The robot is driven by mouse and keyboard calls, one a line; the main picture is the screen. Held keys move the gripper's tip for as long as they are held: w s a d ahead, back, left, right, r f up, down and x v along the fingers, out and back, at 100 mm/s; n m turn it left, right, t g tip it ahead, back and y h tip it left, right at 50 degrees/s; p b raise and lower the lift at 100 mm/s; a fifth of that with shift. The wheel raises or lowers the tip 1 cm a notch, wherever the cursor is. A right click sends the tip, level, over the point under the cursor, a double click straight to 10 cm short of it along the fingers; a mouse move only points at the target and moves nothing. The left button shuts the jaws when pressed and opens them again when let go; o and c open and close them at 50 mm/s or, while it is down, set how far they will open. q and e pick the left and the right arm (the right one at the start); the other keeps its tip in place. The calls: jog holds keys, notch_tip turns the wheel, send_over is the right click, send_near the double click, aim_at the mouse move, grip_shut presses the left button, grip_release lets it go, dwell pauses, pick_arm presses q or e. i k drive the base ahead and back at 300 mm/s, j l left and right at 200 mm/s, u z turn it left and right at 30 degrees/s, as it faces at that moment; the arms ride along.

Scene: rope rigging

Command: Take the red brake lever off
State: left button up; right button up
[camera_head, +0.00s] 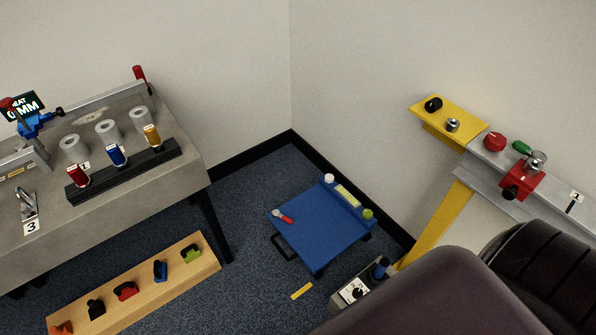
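Several red-marked parts show, and I cannot tell for sure which is the brake lever. A red-topped lever (140,76) stands upright at the back corner of the grey bench (185,150). A red knob (9,104) shows at the left edge, beside a blue clamp-like part (36,125). A red block with a black knob (521,183) sits on the grey rail at the right, near a round red button (494,142) and a green handle (522,148). Neither of my grippers is in view. Large dark arm links of mine fill the lower right and hide part of the rail.
A blue low cart (325,235) stands on the carpet by the corner. A wooden board (140,278) with several coloured pieces lies before the bench. A yellow post (435,225) supports the rail. Carpet between is mostly clear.

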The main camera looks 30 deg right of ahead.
aim_at(276, 214)
jog(key=z, duration=0.8)
